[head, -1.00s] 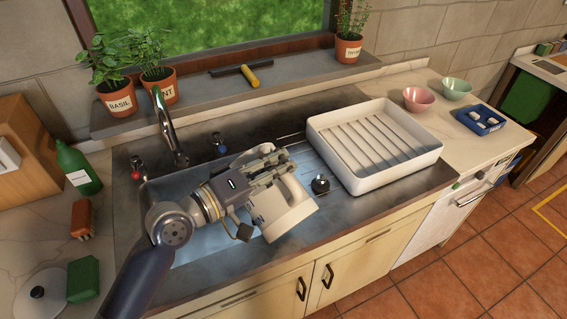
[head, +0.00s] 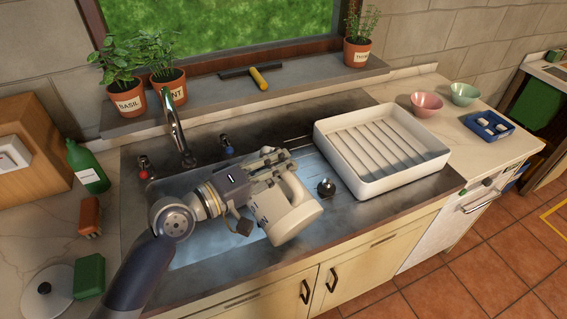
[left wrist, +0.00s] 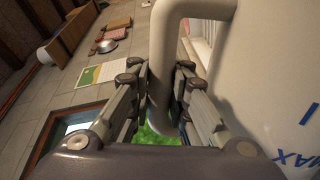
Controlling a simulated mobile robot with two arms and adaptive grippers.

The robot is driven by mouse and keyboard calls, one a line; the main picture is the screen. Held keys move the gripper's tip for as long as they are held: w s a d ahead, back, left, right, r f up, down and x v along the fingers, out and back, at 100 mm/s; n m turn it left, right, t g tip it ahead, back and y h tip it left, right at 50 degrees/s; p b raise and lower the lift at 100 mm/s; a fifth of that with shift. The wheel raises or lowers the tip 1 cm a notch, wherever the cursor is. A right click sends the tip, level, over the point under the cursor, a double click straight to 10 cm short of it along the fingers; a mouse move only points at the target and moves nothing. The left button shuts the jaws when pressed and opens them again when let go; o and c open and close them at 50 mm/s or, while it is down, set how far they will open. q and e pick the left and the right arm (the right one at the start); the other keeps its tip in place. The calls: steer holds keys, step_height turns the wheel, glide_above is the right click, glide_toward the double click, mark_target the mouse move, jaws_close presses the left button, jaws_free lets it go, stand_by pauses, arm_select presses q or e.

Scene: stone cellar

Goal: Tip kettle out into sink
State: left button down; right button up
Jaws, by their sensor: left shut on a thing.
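The cream kettle (head: 288,217) is tipped well over on its side above the front right part of the sink (head: 205,250). My left gripper (head: 272,168) is shut on the kettle's handle. In the left wrist view the handle (left wrist: 160,75) runs between the fingers (left wrist: 157,100), and the kettle's body (left wrist: 275,70) with a MAX mark fills the right side. I cannot make out the spout or any water pouring. The tap (head: 175,125) stands behind the sink. My right gripper is not in view.
A white drying rack (head: 440,168) stands just right of the kettle, with a small dark round thing (head: 326,187) between them. A green bottle (head: 87,170), brush (head: 90,216), green block (head: 89,275) and white lid (head: 47,293) occupy the left counter.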

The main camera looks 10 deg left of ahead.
mark_target(267, 146)
arm_select(q)
steer(key=shift+w+a+n, duration=0.4)
steer(key=shift+w+a, duration=0.05)
steer(key=shift+a, duration=0.05)
steer(key=shift+w+a+r+n, duration=0.15)
steer(key=shift+w+a+n, duration=0.45)
steer(key=shift+a, duration=0.05)
steer(key=shift+r+p, duration=0.1)
steer(key=shift+p, duration=0.2)
steer(key=shift+w+a+r+n+p, duration=0.35)
steer(key=shift+w+a+n, duration=0.15)
steer(key=shift+w+a, duration=0.2)
steer(key=shift+a, duration=0.1)
stand_by(0.3)
steer(key=shift+w+a+r+n+p, duration=0.3)
steer(key=shift+w+a+n, duration=0.3)
steer(key=shift+w+a, duration=0.1)
